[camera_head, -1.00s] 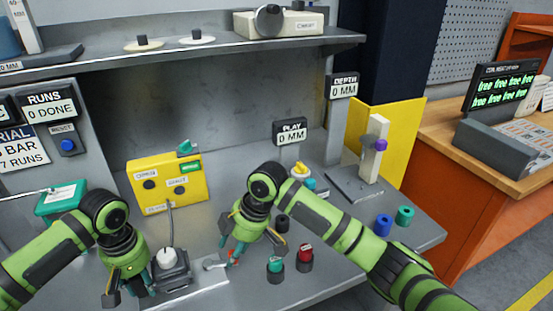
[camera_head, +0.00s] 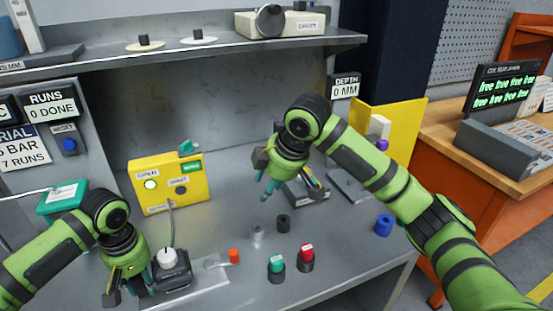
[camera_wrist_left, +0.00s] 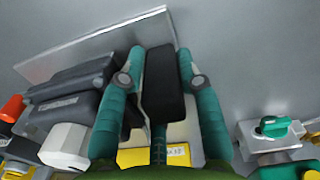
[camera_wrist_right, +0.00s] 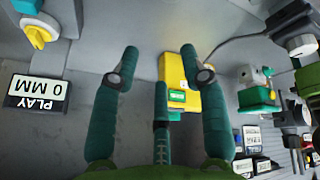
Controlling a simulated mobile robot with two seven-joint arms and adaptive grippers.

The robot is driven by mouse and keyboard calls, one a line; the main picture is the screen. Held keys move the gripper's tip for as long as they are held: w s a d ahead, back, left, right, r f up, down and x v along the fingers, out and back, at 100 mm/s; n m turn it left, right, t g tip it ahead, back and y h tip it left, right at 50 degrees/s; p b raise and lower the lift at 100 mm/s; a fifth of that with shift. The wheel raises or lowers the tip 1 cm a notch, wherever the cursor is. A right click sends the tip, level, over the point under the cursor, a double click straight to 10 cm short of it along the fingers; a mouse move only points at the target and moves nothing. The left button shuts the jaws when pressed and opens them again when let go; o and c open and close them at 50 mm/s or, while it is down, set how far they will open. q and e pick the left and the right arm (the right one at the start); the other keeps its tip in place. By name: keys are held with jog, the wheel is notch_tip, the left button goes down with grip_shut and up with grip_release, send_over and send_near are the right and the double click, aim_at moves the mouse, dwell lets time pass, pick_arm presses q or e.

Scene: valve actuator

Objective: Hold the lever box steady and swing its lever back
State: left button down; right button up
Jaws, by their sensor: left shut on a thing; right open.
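The lever box (camera_head: 170,277) is a dark block with a white knob (camera_head: 168,258) on top, on a light plate at the front of the bench. An orange-tipped piece (camera_head: 234,256), seemingly the lever's end, sits right of it. My left gripper (camera_head: 128,293) is at the box's left side. In the left wrist view its fingers (camera_wrist_left: 165,85) are shut on a dark upright part of the box, beside the white knob (camera_wrist_left: 65,145). My right gripper (camera_head: 266,188) is open and empty, raised above the bench, away from the box. It also shows in the right wrist view (camera_wrist_right: 168,75).
A yellow box (camera_head: 170,190) with a lit green OPEN lamp (camera_head: 150,184) stands behind the lever box. Green (camera_head: 276,264) and red (camera_head: 306,257) knobs stand to the right. The PLAY display (camera_wrist_right: 38,93) reads 0 MM. The bench between the yellow box and the knobs is mostly clear.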

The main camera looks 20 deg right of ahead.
jog(key=w+d+m+t+h, duration=0.1)
jog(key=w+d+m+h, duration=0.1)
jog(key=d, duration=0.5)
jog(key=w+d+m+t+h, duration=0.1)
jog(key=w+d+m+h, duration=0.1)
jog(key=d, duration=0.5)
jog(key=shift+d+m, duration=0.2)
jog(key=shift+m, duration=0.2)
jog(key=shift+f, duration=0.1)
grip_shut()
jog(key=s+a+f+m+g+y, duration=0.1)
jog(key=s+a+f+m+g, duration=0.15)
jog(key=a, duration=1.05)
jog(key=s+a+f+m+g+y, duration=0.1)
jog(key=s+a+m, duration=0.25)
jog(key=a, duration=0.85)
jog(key=shift+t, duration=0.25)
jog(key=x, duration=0.9)
jog(key=shift+w+a, duration=0.15)
jog(key=shift+w, duration=0.35)
jog(key=shift+f, duration=0.4)
jog(key=shift+s, duration=1.85)
